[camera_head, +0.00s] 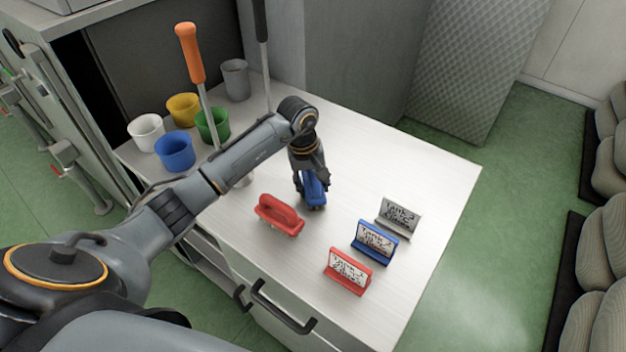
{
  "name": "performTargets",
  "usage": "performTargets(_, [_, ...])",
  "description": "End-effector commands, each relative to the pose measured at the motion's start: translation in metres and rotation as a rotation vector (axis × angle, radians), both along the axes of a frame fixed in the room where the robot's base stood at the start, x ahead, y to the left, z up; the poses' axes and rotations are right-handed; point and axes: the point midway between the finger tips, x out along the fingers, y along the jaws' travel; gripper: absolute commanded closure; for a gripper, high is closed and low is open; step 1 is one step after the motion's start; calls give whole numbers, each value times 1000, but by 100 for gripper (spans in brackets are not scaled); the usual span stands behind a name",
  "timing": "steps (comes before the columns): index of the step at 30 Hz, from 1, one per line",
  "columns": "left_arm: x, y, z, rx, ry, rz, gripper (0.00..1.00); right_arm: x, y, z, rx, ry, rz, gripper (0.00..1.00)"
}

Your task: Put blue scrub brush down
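The blue scrub brush (315,193) is in my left gripper (311,178), above or on the pale worktop (420,170). The fingers are around its upper part, and the gripper points down. I cannot tell whether the brush touches the worktop. A red scrub brush (278,216) lies on the worktop to the left and nearer. Three label stands, grey (398,217), blue (375,242) and red (347,271), stand in a slanting row to the right and nearer. My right gripper is not in view.
White (146,131), blue (175,151), yellow (183,109), green (213,125) and grey (235,80) cups stand at the back left. An orange-handled tool (190,54) stands upright near them. The worktop's right side is clear. Stacked sacks (605,240) lie far right.

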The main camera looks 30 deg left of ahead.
Motion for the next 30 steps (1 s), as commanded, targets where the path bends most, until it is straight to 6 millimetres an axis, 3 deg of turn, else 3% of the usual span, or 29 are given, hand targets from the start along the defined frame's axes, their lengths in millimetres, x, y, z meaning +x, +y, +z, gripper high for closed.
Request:
performTargets(9, [1, 1, -4, 0, -2, 0, 80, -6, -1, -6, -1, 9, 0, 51])
performTargets(10, [1, 0, -3, 0, -2, 0, 51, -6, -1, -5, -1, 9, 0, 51])
performTargets(13, [0, 0, -2, 0, -1, 0, 32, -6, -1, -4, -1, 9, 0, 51])
performTargets(26, [1, 1, 4, 1, -3, -1, 32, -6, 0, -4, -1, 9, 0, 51])
performTargets(30, [-1, 5, 27, 3, -8, -2, 32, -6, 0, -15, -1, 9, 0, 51])
